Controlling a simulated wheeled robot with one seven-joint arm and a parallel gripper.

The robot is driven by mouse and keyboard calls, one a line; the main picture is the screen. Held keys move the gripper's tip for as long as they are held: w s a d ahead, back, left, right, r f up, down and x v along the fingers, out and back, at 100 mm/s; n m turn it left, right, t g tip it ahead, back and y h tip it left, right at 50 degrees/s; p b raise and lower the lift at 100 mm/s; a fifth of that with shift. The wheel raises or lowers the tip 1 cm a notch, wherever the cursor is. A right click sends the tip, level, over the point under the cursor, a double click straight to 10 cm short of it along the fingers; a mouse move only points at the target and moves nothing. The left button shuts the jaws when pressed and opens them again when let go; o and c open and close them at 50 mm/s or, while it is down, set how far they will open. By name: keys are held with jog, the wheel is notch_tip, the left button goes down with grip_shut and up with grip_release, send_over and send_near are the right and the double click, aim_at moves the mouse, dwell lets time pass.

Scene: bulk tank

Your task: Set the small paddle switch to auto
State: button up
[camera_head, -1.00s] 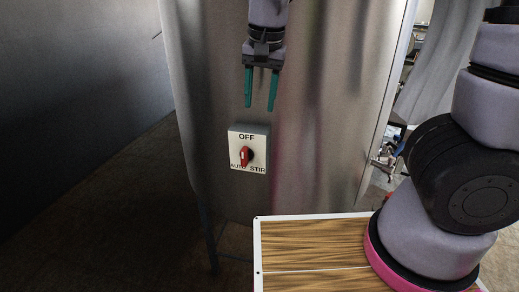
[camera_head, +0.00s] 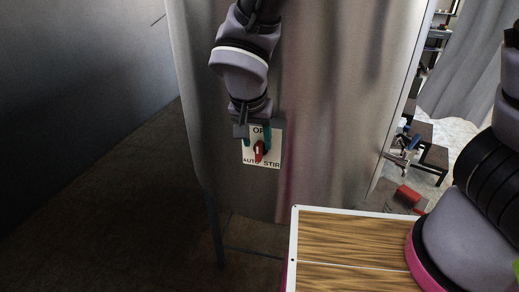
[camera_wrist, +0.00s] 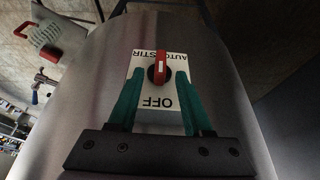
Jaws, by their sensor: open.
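The plate reads OFF at top, AUTO lower left and STIR lower right. The paddle points roughly downward, between AUTO and STIR. In the wrist view the plate is upside down, and the red paddle (camera_wrist: 160,66) points up between those words. My gripper (camera_head: 257,144) is open at the plate, its green fingers either side of the knob. In the wrist view my gripper (camera_wrist: 158,77) shows gaps beside the knob. My gripper partly covers OFF in the head view.
The tank's curved steel wall (camera_head: 330,100) stands close behind the plate. A wood-topped surface with a white rim (camera_head: 294,245) is in the foreground. The floor at left is clear.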

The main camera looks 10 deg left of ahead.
aim_at(257, 145)
jog(key=shift+x, duration=2.2)
grip_shut()
